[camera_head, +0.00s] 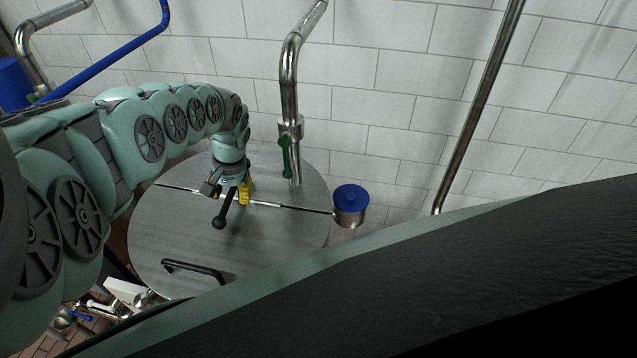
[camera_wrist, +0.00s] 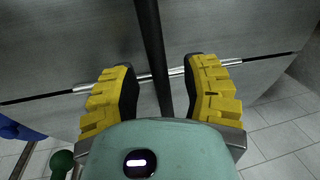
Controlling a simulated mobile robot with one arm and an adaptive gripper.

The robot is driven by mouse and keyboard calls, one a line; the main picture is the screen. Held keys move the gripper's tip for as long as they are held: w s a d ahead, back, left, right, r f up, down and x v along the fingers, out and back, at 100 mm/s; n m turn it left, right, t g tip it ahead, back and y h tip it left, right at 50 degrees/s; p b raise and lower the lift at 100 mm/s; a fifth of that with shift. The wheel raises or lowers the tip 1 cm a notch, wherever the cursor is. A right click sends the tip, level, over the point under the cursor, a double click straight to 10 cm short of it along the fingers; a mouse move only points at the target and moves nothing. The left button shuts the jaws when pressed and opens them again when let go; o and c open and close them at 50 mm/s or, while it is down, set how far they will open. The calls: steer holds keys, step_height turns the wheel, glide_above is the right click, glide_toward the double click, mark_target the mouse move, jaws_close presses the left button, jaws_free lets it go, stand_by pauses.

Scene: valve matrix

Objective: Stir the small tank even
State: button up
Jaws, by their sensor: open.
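The small tank (camera_head: 160,230) is a round metal vessel with a flat lid, split by a hinged seam, in the head view. A black rod with a ball end (camera_head: 220,221) sticks out over the lid near its middle. My gripper (camera_head: 236,192) is over the lid at the rod. In the wrist view my gripper's yellow, black-padded fingers (camera_wrist: 163,88) are open, one on each side of the black rod (camera_wrist: 150,35), with gaps on both sides. The rod's lower end is hidden behind my gripper's body. What is inside the tank is hidden.
A steel pipe (camera_head: 289,95) with a green valve handle (camera_head: 286,155) rises at the lid's back right. A blue-capped metal pot (camera_head: 350,205) stands right of the tank. A black lid handle (camera_head: 193,270) is at the front. A tiled wall (camera_head: 400,60) is behind.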

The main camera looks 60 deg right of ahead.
steer(key=shift+o, duration=0.2)
steer(key=shift+d, duration=0.1)
jaws_close()
stand_by(0.5)
